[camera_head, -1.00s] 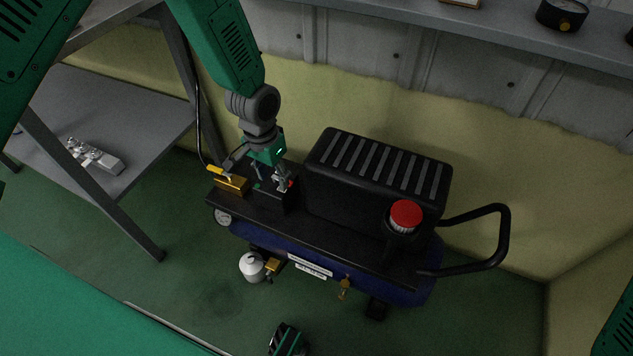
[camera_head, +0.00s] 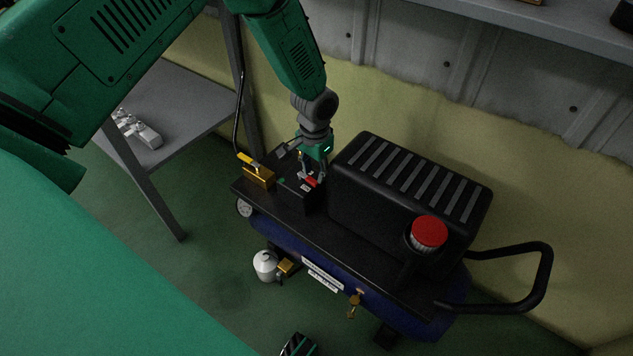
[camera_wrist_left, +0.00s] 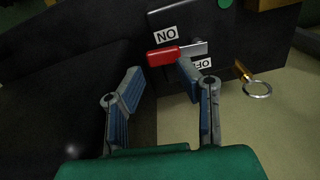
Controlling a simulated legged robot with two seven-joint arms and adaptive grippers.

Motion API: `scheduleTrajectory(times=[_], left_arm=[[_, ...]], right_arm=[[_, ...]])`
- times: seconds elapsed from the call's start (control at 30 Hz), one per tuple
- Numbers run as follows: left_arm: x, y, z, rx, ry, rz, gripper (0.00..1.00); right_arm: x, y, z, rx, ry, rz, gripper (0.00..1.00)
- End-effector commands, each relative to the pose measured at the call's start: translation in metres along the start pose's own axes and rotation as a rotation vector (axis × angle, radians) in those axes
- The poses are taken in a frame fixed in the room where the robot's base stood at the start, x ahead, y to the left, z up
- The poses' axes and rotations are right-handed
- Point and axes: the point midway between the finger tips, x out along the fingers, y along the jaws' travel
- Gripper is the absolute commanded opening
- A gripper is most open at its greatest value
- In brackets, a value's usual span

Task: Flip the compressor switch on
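The black and blue compressor (camera_head: 345,262) stands on the floor by the yellow wall. Its black switch box (camera_head: 296,192) is at the left end of the top. In the left wrist view, the red switch lever (camera_wrist_left: 163,57) lies sideways, with the ON label (camera_wrist_left: 165,34) above it and the OFF label (camera_wrist_left: 202,64) at its lower right. I cannot tell its setting for sure. My left gripper (camera_head: 312,174) is at the switch. In the left wrist view, its fingers (camera_wrist_left: 158,82) are apart, close to the lever, with nothing gripped; contact is unclear.
A yellow-handled brass valve (camera_head: 256,172) sits left of the switch box. A black ribbed cover (camera_head: 408,190), a red knob (camera_head: 429,231) and a black handle (camera_head: 545,275) lie to the right. A grey shelf (camera_head: 185,108) stands at left.

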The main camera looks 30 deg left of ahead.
Motion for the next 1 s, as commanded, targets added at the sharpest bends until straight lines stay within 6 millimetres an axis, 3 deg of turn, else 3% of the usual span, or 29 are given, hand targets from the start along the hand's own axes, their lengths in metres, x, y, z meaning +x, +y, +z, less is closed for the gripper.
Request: scheduleTrajectory(times=[0.03,0.13,0.5,0.6,1.0], left_arm=[[0.014,0.009,0.004,0.005,-0.01,0.017,0.41],[0.022,0.008,0.005,0.005,-0.01,0.02,0.41],[0.02,0.01,0.004,0.003,-0.009,0.006,0.41],[0.021,0.009,0.003,0.003,-0.007,0.009,0.06],[0.021,0.009,-0.001,-0.091,-0.009,0.012,0.04]], right_arm=[[0.005,-0.001,0.0,-0.002,0.0,-0.001,0.0],[0.007,-0.001,0.0,-0.003,0.0,-0.002,0.0],[0.007,-0.001,0.0,-0.002,0.001,-0.001,0.0],[0.007,-0.001,0.0,-0.002,0.001,-0.001,0.0],[-0.006,-0.001,-0.001,-0.003,0.001,-0.001,0.0]])
